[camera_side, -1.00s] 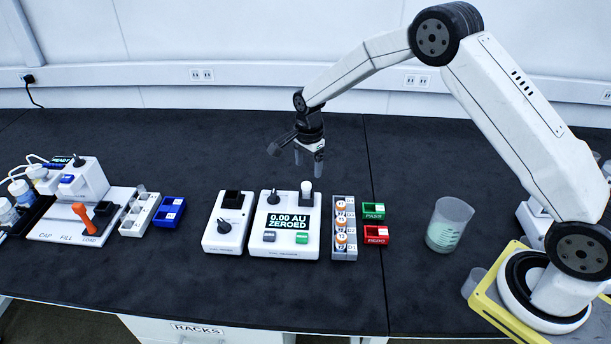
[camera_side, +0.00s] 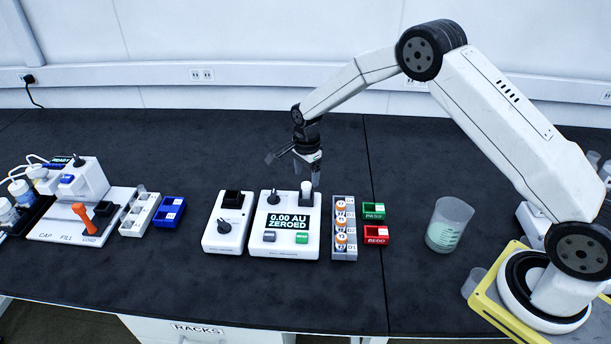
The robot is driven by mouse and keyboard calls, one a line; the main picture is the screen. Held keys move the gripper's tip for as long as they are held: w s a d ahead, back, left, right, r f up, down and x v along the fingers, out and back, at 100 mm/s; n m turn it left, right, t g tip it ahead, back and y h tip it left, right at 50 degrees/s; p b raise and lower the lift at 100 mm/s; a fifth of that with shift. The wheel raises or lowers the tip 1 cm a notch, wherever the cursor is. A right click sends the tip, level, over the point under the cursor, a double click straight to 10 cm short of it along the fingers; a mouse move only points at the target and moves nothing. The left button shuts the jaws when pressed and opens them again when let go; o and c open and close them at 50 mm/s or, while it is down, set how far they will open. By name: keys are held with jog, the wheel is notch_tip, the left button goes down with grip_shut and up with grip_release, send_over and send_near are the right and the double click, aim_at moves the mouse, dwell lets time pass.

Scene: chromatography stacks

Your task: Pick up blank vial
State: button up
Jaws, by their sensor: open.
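A white-capped vial (camera_side: 306,191), which looks like the blank vial, stands upright in the top right of the white meter (camera_side: 285,243). The meter's screen reads 0.00 AU ZEROED. My gripper (camera_side: 306,176) is open and points down just above the vial. Its fingertips are close to the cap. Whether they touch or straddle it cannot be told from this side.
A grey rack (camera_side: 352,256) of orange-capped vials stands right of the meter, beside the green PASS bin (camera_side: 373,211) and red REDO bin (camera_side: 376,234). A white unit with a black block (camera_side: 231,198) stands left. A clear beaker (camera_side: 447,226) stands further right.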

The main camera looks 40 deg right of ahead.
aim_at(306, 184)
jog(key=shift+w+f, duration=0.1)
jog(key=shift+f, duration=2.35)
jog(key=shift+c, duration=0.2)
grip_shut()
